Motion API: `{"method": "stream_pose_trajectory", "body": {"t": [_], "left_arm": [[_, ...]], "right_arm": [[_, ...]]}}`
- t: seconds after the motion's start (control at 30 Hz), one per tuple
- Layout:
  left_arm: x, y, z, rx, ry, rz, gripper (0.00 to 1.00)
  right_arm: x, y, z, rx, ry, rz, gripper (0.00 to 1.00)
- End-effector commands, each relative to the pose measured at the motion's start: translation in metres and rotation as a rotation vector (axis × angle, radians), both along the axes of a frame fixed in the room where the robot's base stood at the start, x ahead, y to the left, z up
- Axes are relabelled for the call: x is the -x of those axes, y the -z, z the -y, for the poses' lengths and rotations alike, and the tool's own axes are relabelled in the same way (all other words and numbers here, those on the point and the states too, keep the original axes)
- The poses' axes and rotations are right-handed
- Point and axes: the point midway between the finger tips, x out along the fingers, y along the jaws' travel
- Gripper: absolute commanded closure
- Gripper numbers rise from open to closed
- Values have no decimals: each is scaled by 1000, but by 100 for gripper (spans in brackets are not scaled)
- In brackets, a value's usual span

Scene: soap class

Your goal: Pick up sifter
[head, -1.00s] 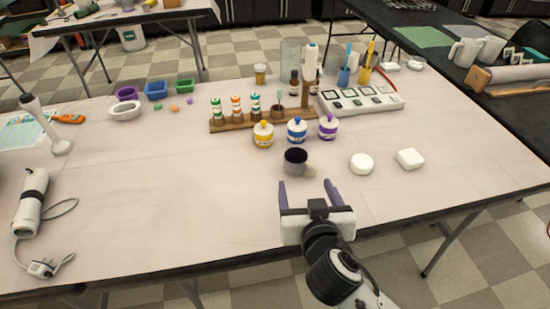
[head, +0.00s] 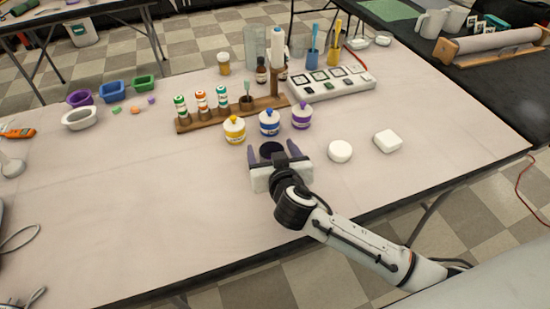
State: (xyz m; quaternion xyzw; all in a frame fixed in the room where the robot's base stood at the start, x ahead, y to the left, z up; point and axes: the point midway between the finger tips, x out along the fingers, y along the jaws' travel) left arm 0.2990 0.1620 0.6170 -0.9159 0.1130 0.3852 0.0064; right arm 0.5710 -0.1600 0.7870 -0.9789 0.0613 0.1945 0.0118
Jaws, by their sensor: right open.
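A small dark grey cup-shaped thing, which looks like the sifter (head: 271,149), stands on the table in the head view. My right gripper (head: 270,152) comes in from the lower right, with its two purple-grey fingers apart, one on each side of the sifter. The gripper body hides the sifter's near side. I cannot tell whether the fingers touch it. My left gripper is not in view.
Yellow (head: 234,130), blue (head: 269,123) and purple (head: 301,116) lidded jars stand just behind the sifter. A round white soap (head: 340,151) and a square white soap (head: 387,141) lie to the right. The table's front left is largely clear.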

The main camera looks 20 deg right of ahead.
Motion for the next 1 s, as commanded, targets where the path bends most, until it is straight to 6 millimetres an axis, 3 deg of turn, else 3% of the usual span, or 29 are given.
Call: {"method": "stream_pose_trajectory", "body": {"t": [0.2, 0.43, 0.7, 1.0], "left_arm": [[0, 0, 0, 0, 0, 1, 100], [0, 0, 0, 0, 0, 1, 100], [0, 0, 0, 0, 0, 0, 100], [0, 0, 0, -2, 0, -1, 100]], "right_arm": [[-22, 9, 3, 1, -1, 0, 30], [-23, 10, 3, -1, -1, -1, 30], [-22, 10, 3, -1, -1, -2, 74], [-22, 8, 2, -2, -1, -2, 74]]}}
